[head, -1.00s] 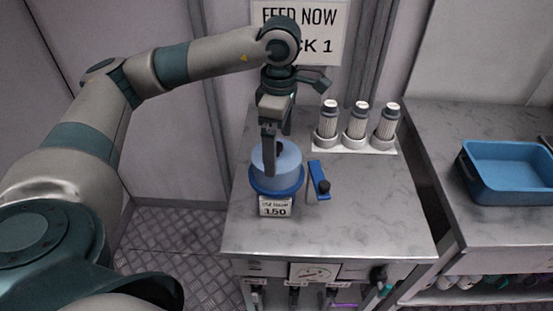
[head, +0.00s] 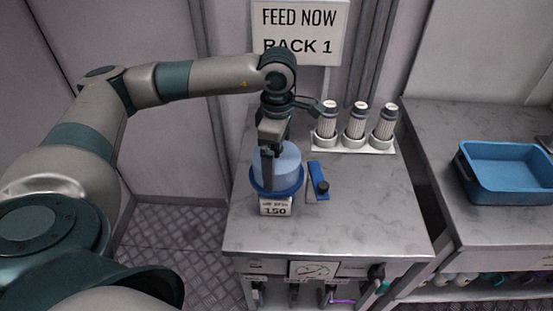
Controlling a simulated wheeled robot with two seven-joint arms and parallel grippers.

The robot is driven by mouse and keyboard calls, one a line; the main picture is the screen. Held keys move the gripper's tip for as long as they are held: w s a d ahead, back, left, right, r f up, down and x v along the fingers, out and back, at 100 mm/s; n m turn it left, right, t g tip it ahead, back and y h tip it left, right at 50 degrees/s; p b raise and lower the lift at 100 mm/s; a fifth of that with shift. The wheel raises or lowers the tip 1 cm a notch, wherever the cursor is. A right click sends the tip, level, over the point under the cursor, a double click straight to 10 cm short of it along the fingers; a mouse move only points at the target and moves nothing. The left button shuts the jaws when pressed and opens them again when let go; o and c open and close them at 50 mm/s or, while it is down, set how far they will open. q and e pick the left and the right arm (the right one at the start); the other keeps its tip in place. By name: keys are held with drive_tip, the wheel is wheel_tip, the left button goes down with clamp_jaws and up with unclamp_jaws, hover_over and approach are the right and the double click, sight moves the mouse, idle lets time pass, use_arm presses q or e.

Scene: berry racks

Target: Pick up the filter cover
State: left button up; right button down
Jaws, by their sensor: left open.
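The filter cover appears to be the light blue round cap (head: 289,160) on a darker blue ring base (head: 292,191), on the left part of the grey counter. A label reading 150 (head: 276,207) is at its front. My left gripper (head: 269,172) comes down over the cap from above, its fingers open at the cap's left side and top. I cannot tell whether a finger touches it, and part of the cap is hidden behind the gripper. My right gripper is not in view.
A blue handle with a black knob (head: 318,183) lies just right of the cover. Several white-topped filter cartridges (head: 355,122) stand in a white rack behind. A blue tray (head: 508,172) sits on the right counter. The front of the grey counter (head: 340,232) is clear.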

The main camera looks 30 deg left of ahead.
use_arm(q)
drive_tip(key=shift+f, duration=0.4)
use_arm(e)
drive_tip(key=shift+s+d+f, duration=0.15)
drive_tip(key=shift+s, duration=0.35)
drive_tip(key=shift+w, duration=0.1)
use_arm(q)
drive_tip(key=c, duration=0.8)
drive_tip(key=shift+c, duration=0.2)
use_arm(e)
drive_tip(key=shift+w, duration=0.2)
use_arm(q)
drive_tip(key=shift+r, duration=0.15)
